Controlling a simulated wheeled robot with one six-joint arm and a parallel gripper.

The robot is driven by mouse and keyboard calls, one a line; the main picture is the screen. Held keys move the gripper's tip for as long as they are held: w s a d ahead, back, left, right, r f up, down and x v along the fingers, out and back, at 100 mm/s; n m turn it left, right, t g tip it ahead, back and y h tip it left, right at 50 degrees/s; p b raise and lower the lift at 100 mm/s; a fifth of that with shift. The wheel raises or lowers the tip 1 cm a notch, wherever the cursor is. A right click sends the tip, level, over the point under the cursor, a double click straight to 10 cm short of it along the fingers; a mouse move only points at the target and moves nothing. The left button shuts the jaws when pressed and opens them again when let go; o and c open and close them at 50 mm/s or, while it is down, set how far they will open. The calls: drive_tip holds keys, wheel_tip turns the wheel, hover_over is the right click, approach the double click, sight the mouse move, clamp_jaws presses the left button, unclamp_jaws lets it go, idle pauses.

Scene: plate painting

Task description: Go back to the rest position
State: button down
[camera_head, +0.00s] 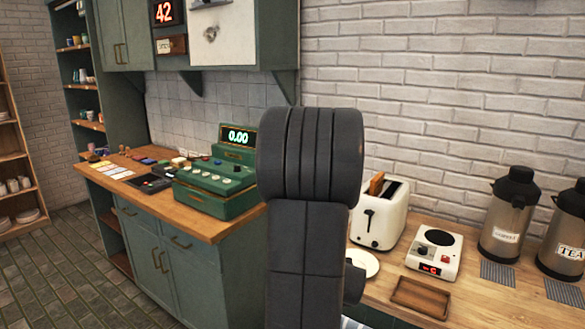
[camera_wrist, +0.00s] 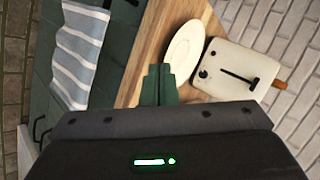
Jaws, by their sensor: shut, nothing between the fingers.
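My gripper (camera_wrist: 160,84) shows in the wrist view, with its two dark green fingers together and nothing between them. It is above the wooden counter edge, in front of the white plate (camera_wrist: 182,50). In the head view my dark arm rises through the middle of the picture, and I cannot make out the gripper's fingers there. The plate (camera_head: 366,263) shows there only in part, beside my arm.
A white toaster (camera_head: 378,222) with bread in it stands beside the plate. To its right are a hot plate (camera_head: 434,254), a small wooden tray (camera_head: 420,298) and two flasks (camera_head: 511,220). A green cash register (camera_head: 217,188) stands left. A striped towel (camera_wrist: 80,45) hangs at the cabinet.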

wheel_tip(320, 180, down, 3)
drive_tip(key=b, duration=0.2)
drive_tip(key=shift+f+b, duration=0.2)
drive_tip(key=shift+b, duration=0.1)
drive_tip(key=shift+r, duration=0.1)
